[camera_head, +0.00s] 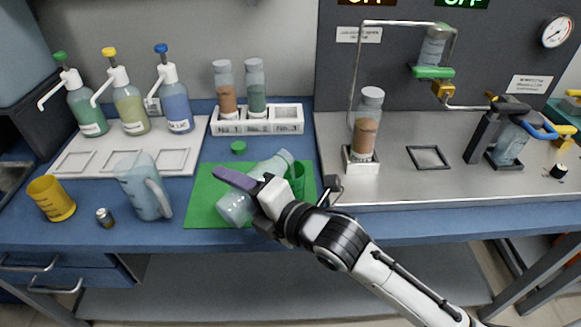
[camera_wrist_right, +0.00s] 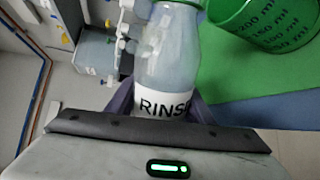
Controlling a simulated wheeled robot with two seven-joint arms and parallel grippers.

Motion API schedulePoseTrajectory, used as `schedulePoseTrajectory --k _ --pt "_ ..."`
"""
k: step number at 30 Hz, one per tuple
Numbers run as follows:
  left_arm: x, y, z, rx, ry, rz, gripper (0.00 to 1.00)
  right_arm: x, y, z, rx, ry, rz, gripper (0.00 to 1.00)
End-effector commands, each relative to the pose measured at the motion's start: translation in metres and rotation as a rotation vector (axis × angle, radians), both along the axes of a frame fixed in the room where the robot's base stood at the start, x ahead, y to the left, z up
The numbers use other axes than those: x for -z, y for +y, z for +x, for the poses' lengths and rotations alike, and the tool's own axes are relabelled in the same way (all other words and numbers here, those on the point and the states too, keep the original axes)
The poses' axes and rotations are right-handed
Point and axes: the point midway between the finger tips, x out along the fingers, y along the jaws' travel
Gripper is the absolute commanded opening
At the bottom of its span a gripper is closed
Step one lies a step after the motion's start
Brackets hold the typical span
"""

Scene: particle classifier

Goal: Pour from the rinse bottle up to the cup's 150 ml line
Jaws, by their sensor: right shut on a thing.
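My right gripper (camera_head: 246,186) is shut on the rinse bottle (camera_head: 236,209), a clear bottle with pale liquid. In the head view the bottle is tilted over the green mat (camera_head: 208,192), its neck pointing to the upper right. In the right wrist view the bottle (camera_wrist_right: 166,66) shows a white RINSE label between the fingers. The green cup (camera_head: 297,182) stands at the mat's right side, close to the bottle's neck. The cup (camera_wrist_right: 262,22) also shows at the wrist view's upper right, with printed ml lines. Its liquid level cannot be told. My left gripper is out of view.
A pitcher (camera_head: 143,186), a yellow cup (camera_head: 51,198) and a small metal cylinder (camera_head: 104,217) stand to the left. Pump bottles and a vial rack (camera_head: 257,124) are behind. A steel platform with apparatus (camera_head: 430,180) is on the right.

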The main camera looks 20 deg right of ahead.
Motion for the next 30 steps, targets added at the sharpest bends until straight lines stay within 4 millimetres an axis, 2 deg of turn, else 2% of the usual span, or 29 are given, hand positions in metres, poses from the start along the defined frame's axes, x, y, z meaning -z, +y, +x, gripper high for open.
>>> schedulePoseTrajectory --k 30 --pt "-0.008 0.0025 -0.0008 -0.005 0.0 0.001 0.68 -0.0076 0.0002 0.0001 -0.001 0.026 0.043 0.13"
